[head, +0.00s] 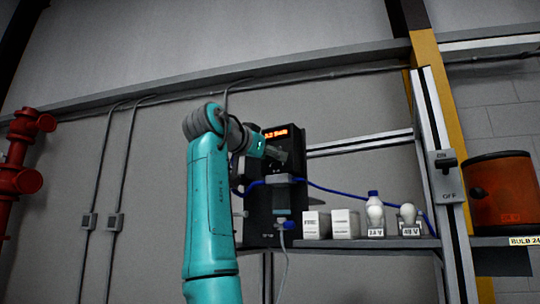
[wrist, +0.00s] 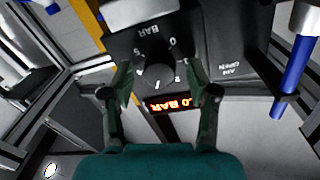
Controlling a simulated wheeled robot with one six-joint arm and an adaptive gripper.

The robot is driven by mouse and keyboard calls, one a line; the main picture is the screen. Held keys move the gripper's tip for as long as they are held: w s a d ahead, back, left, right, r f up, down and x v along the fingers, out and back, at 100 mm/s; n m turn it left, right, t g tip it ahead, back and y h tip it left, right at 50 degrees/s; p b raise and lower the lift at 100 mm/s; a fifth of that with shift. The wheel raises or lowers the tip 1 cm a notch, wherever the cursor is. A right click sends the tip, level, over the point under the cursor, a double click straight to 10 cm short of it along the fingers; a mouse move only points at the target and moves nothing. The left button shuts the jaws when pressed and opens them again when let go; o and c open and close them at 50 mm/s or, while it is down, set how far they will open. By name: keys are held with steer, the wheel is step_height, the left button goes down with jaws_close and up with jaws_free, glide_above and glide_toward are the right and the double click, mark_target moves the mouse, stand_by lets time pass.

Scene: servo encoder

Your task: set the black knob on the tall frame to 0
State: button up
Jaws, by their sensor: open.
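The black knob (wrist: 160,76) sits on the dark panel of a box (wrist: 215,35) in the wrist view, with a white printed scale around it reading "BAR", "0" and "5". Its pointer setting cannot be read clearly. A glowing orange-red display (wrist: 172,103) beside it ends in "BAR"; its number is partly cut off. My gripper (wrist: 160,82) is open, one finger on each side of the knob; I cannot tell whether they touch it. In the head view my gripper (head: 277,154) is at the front of the black box (head: 291,133), and the knob is hidden.
An ON/OFF switch (head: 446,162) is on the post, and an orange drum (head: 505,190) stands far right.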

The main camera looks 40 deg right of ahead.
jaws_close()
steer(key=shift+n, duration=0.3)
